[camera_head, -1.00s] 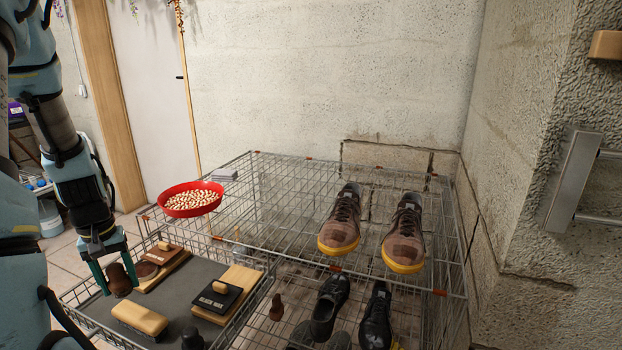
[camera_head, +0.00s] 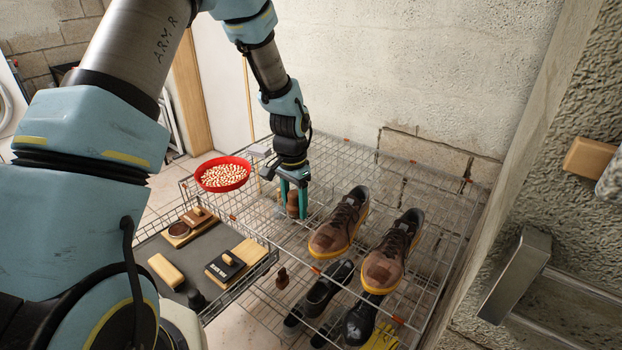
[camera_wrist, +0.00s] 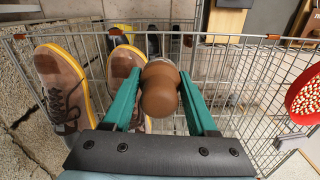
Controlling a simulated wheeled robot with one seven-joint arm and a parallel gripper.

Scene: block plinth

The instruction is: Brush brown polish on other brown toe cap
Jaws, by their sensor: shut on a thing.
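My gripper (camera_head: 294,184) is shut on a brown rounded-handle brush (camera_head: 293,205), held over the wire rack left of the shoes. In the wrist view the brush handle (camera_wrist: 159,92) sits between the green fingers and hides its lower end. Two brown shoes with yellow soles stand side by side on the rack: the left shoe (camera_head: 340,222) is nearer my gripper, the right shoe (camera_head: 392,254) farther. Their toe caps face the camera; I cannot tell which carries polish. Both also show left of the brush in the wrist view.
A red bowl of pale pieces (camera_head: 223,174) is on the rack's left. The dark-lined tray (camera_head: 206,243) holds a wooden block (camera_head: 165,270) and a black box-like item (camera_head: 225,265). Black shoes (camera_head: 319,290) stand below the rack. A wall is close on the right.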

